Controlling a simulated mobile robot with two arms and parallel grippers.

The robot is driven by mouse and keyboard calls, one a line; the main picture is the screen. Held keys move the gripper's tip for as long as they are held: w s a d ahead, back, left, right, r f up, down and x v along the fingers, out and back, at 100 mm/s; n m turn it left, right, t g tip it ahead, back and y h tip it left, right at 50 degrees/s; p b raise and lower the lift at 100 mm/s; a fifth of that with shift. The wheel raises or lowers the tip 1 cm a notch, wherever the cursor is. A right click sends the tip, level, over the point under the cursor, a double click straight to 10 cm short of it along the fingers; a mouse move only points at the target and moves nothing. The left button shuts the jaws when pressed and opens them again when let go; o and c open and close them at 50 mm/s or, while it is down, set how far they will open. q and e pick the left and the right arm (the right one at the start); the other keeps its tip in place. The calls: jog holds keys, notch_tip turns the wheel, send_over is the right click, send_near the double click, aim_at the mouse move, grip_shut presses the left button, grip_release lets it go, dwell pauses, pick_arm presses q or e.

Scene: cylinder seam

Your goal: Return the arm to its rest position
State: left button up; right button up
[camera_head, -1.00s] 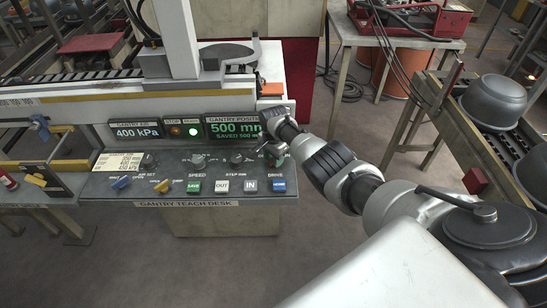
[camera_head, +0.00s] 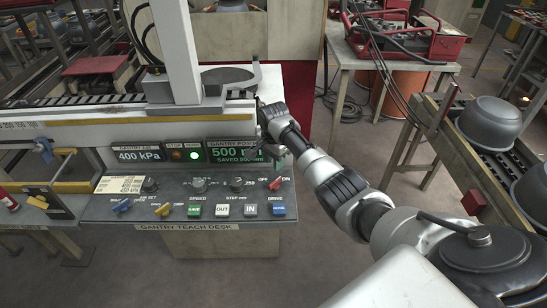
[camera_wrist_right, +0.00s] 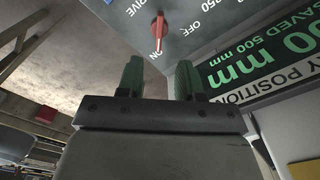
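My right arm (camera_head: 330,178) reaches in from the lower right to the gantry teach desk (camera_head: 185,212). Its gripper (camera_head: 270,140) hovers above the desk's right end, in front of the position display (camera_head: 225,153). In the right wrist view the two green fingers of the gripper (camera_wrist_right: 160,80) stand apart with nothing between them. The red drive switch (camera_head: 275,184) is uncovered below the gripper. In the right wrist view this switch (camera_wrist_right: 157,35) is clear of the fingers, its handle towards ON. My left gripper is not in view.
The gantry rail (camera_head: 90,118) and its white column (camera_head: 179,50) stand behind the desk. A table (camera_head: 378,58) bears a red toolbox (camera_head: 405,38). Grey pots (camera_head: 490,123) sit on a conveyor at the right. Floor (camera_head: 335,255) is free right of the desk.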

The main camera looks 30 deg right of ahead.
jog(key=shift+r, duration=0.45)
